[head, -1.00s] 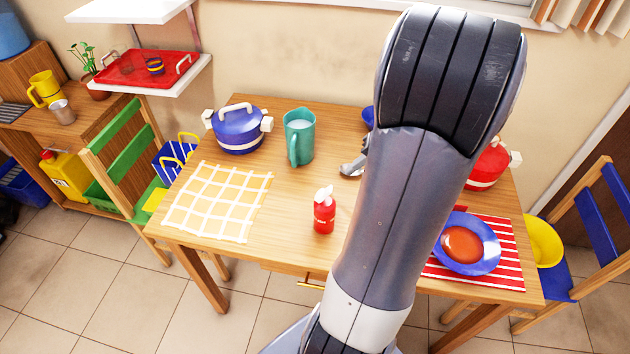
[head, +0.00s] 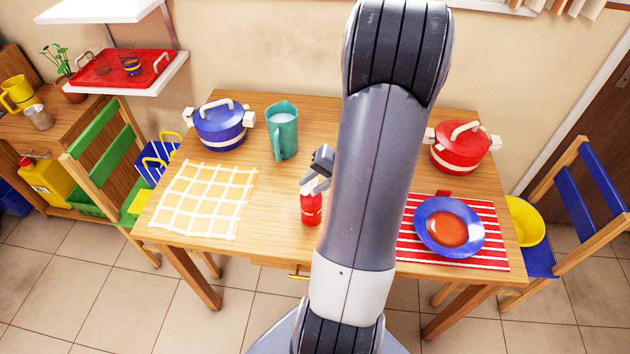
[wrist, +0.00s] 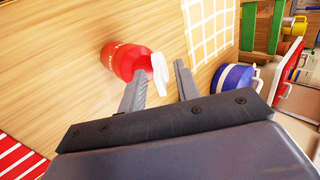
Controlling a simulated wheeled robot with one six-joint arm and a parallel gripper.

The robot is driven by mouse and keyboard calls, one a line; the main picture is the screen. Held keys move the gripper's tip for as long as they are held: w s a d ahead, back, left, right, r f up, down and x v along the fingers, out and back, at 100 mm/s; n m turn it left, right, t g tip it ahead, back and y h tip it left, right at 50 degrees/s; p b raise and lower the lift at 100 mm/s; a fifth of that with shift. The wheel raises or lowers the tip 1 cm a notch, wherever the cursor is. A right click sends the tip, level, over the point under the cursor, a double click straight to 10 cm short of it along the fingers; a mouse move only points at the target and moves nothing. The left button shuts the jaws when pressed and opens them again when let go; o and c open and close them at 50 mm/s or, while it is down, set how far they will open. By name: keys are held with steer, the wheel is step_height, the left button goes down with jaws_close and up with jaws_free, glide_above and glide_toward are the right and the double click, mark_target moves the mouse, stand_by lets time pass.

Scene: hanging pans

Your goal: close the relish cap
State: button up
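The red relish bottle (head: 311,210) stands upright on the wooden table, in front of the teal jug. In the wrist view the bottle (wrist: 125,61) shows its red body and its white cap (wrist: 160,72), which juts toward my gripper (wrist: 159,68). My gripper is open, its two dark fingers apart with the white cap showing between their tips; I cannot tell if either finger touches it. In the head view my gripper (head: 318,180) is right above the bottle and hides most of the cap.
A teal jug (head: 283,132) and blue pot (head: 219,125) stand behind the bottle. A checked cloth (head: 205,200) lies left. On the right are a red pot (head: 460,148) and a blue plate (head: 449,228) on a striped mat (head: 490,257). Bare table surrounds the bottle.

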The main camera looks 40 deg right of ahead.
jaws_close()
stand_by(0.4)
steer(key=b, duration=0.1)
steer(key=f+t+b, duration=0.1)
steer(key=b, duration=0.1)
steer(key=shift+s+d+y, duration=0.2)
steer(key=shift+y, duration=0.1)
steer(key=shift+s+d+f+t+y+b, duration=0.15)
steer(key=shift+t+y+b, duration=0.2)
steer(key=shift+b, duration=0.9)
steer(key=shift+s+t+y+b, duration=0.1)
steer(key=shift+t+y+b, duration=0.2)
steer(key=shift+b, duration=0.25)
steer(key=shift+r, duration=0.2)
jaws_free()
